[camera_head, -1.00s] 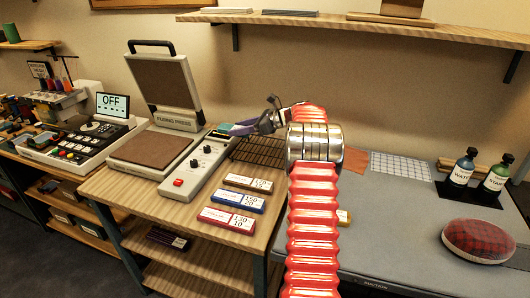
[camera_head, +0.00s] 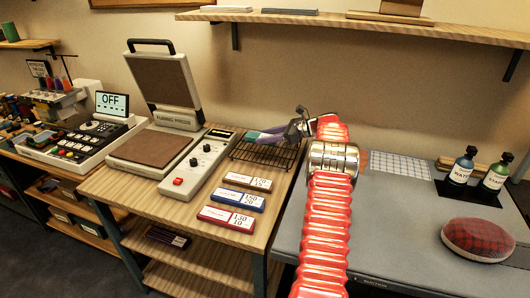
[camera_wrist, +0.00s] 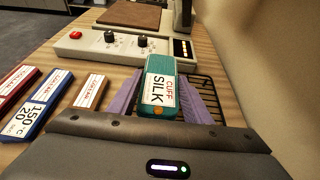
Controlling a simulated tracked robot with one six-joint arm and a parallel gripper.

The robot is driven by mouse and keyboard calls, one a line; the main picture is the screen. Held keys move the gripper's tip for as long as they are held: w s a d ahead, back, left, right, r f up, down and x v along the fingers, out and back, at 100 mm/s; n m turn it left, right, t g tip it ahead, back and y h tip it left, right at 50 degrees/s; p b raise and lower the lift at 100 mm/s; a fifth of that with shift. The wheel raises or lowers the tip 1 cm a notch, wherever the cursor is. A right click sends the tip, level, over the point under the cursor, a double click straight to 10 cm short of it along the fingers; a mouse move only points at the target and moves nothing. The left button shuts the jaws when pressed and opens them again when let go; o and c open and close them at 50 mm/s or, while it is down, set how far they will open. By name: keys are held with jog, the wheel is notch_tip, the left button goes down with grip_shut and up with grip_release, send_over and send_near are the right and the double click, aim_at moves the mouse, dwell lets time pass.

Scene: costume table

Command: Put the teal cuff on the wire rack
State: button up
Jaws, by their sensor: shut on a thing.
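The teal cuff (camera_wrist: 166,72), with a white label reading CUFF SILK, sits between the two purple fingers of my gripper (camera_wrist: 158,92) in the wrist view. My gripper (camera_head: 266,136) is shut on it. In the head view the cuff is mostly hidden by the fingers; only a teal sliver (camera_head: 249,135) shows. The black wire rack (camera_head: 262,156) stands on the wooden table beneath my gripper. It also shows behind and right of the cuff in the wrist view (camera_wrist: 207,92). I cannot tell whether the cuff touches the rack.
The fusing press (camera_head: 168,138), lid raised, and its control panel (camera_head: 200,164) stand left of the rack. Several labelled bars, among them a blue one (camera_head: 236,199), lie in front. The grey board (camera_head: 400,230) at right holds two bottles and a red plaid cushion (camera_head: 478,240).

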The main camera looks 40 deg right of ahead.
aim_at(266, 156)
jog(key=shift+f, duration=1.6)
jog(key=shift+f, duration=0.1)
jog(key=shift+f, duration=1.75)
jog(key=shift+f, duration=0.45)
